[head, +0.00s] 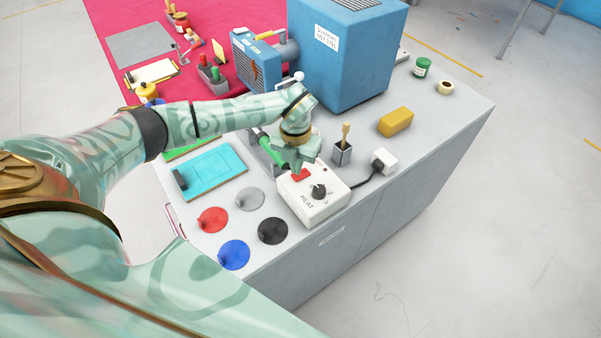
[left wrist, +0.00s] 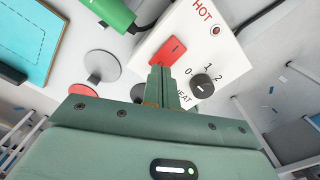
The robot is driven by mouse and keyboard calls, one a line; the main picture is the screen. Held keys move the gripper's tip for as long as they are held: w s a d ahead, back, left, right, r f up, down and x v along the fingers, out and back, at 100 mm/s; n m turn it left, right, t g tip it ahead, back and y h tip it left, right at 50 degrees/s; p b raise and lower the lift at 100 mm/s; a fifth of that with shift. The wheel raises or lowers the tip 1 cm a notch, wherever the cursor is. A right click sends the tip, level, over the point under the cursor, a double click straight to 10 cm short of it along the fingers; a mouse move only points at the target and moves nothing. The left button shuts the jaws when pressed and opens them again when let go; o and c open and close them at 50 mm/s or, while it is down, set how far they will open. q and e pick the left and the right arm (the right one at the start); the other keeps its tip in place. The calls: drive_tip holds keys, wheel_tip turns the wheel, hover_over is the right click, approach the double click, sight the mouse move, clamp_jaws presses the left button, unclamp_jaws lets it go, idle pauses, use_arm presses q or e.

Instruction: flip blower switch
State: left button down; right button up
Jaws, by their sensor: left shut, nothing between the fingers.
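The white control box (head: 316,208) stands on the grey worktop near its front edge. It carries a red rocker switch (head: 300,175), a black dial (head: 319,191) marked HEAT, and a lamp labelled HOT (left wrist: 216,30). The red switch also shows in the left wrist view (left wrist: 169,49). My left gripper (head: 298,168) is shut and empty, reaching down over the box at the switch. In the left wrist view its closed fingertips (left wrist: 160,70) are at the switch's lower edge; I cannot tell whether they touch. My right gripper is not in view.
A green-handled tool (head: 268,144) lies beside the gripper. A brush pot (head: 342,153), a plug block (head: 384,161) with black cable and a yellow sponge (head: 395,122) stand right. Coloured discs (head: 273,231) lie left of the box. A blue machine (head: 345,60) stands behind.

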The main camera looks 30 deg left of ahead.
use_arm(q)
drive_tip(key=shift+f+b, duration=0.6)
drive_tip(key=shift+f, duration=0.4)
idle(0.7)
drive_tip(key=shift+s+r, duration=0.1)
wheel_tip(320, 180, up, 7)
drive_tip(key=p, duration=0.6)
idle(0.4)
